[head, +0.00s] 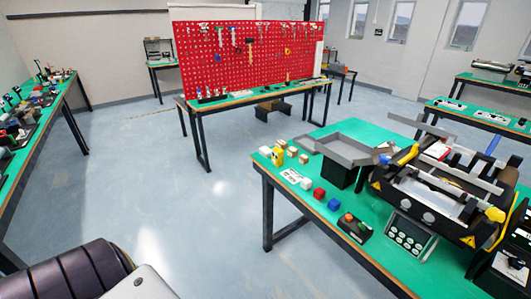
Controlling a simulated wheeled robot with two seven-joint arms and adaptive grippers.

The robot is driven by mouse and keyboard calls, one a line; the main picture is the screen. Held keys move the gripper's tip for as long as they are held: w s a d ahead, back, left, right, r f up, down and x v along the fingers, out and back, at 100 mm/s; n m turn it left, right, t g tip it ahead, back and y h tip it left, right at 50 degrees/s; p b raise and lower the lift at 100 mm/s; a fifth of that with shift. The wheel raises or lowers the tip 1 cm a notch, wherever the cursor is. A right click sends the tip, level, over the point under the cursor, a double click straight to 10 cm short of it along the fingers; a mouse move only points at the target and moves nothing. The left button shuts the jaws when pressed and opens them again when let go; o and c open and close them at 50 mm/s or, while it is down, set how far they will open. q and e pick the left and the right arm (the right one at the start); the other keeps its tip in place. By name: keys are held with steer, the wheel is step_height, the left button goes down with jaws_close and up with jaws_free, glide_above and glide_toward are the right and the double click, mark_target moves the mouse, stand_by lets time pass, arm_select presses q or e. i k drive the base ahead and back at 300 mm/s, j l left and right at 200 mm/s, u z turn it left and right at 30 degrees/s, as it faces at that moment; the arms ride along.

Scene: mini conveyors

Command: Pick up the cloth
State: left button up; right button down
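I cannot make out a cloth anywhere in the head view. A small red and white item (436,149) lies on the conveyor unit at the right, too small to tell what it is. A part of my own arm shows at the bottom left, but no gripper fingers show there. My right gripper is not in view either.
The near green-topped table (285,209) carries a mini conveyor (445,185), a grey tray (351,149), colored cubes, and a button box (354,228). A cluttered bench (45,118) runs along the left. Open floor (170,200) lies between.

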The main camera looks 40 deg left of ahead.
mark_target(264, 151)
steer(key=i+j+u, duration=0.15)
steer(key=i+j, duration=0.3)
steer(key=i+j+u, duration=0.1)
steer(key=i+j, duration=0.3)
steer(key=i, duration=0.25)
